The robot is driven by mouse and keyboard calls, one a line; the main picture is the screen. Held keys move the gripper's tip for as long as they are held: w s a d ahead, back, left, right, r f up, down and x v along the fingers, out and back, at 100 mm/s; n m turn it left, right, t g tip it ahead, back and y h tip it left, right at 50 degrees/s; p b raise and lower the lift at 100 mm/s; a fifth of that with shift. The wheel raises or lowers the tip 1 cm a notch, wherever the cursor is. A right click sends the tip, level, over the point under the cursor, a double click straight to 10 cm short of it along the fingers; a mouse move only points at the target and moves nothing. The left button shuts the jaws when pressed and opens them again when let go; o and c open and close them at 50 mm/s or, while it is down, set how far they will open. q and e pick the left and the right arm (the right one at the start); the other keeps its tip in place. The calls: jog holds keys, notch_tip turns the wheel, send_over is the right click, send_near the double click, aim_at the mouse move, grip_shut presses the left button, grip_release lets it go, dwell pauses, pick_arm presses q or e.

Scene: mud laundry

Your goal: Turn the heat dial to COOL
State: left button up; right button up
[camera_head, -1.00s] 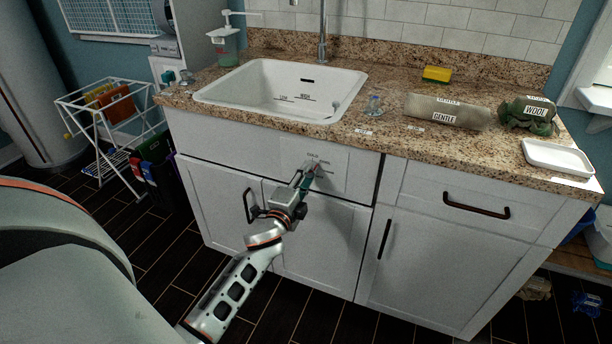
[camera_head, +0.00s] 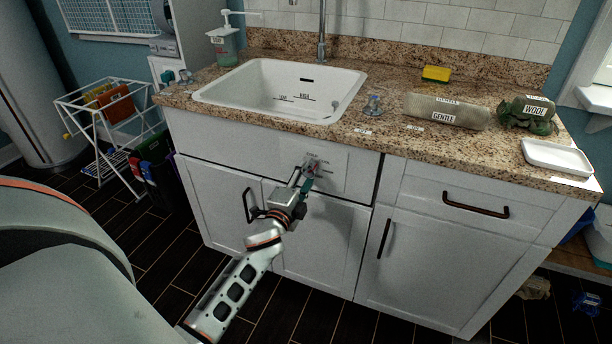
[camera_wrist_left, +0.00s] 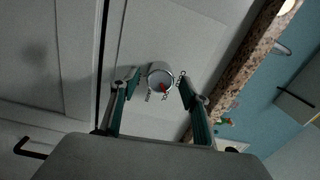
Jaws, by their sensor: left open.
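The heat dial (camera_wrist_left: 160,79) is a round, pale metallic knob with a red mark, on the white front panel of the sink cabinet. In the head view the dial (camera_head: 311,163) is small and partly hidden by my gripper; some tiny lettering around it is unreadable. My left gripper (camera_head: 305,180) is in front of the panel just below the dial. In the left wrist view my left gripper (camera_wrist_left: 158,92) is open, with one green-grey finger on each side of the dial. I cannot tell whether the fingers touch it. My right gripper is not in view.
A white sink (camera_head: 230,98) is set in the granite counter (camera_head: 395,148) above the panel. A grey-green roll (camera_head: 447,110) labelled GENTLE, a WOOL bundle (camera_head: 528,113) and a white tray (camera_head: 557,158) stand to the right. Dark cabinet handles (camera_head: 475,205) stick out. A drying rack (camera_head: 110,115) stands at the left.

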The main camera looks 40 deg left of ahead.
pick_arm(q)
jog(key=v, duration=1.1)
jog(key=shift+s, duration=0.4)
jog(key=shift+d, duration=0.1)
